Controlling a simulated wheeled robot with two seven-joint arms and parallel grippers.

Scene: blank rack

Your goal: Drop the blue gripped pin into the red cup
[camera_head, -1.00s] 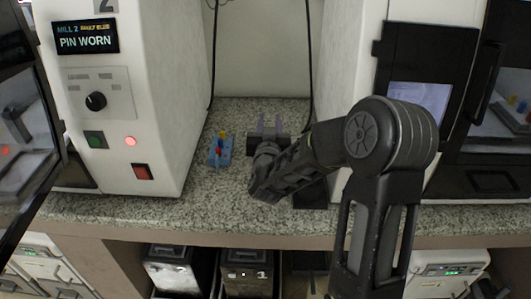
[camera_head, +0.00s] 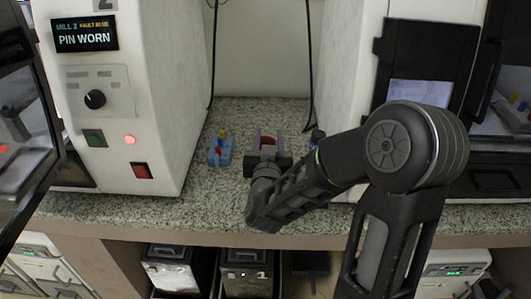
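My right gripper (camera_head: 269,136) is over the counter with its two fingers apart and pointing toward the back wall. A red, curved thing (camera_head: 268,141), which may be the red cup, shows between the fingers; I cannot tell whether they touch it. I see no blue pin between the fingers. A small blue block (camera_head: 219,155) with a yellow and a red piece on top stands left of the gripper. A small dark thing with some blue on it (camera_head: 316,136) stands to the right, partly behind my arm. My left gripper is out of view.
A white machine (camera_head: 150,90) labelled "PIN WORN" stands on the left, and another machine (camera_head: 425,60) on the right. Black cables hang at the back. The speckled counter (camera_head: 215,190) is clear in front of the blue block. Dark bins (camera_head: 245,275) sit below.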

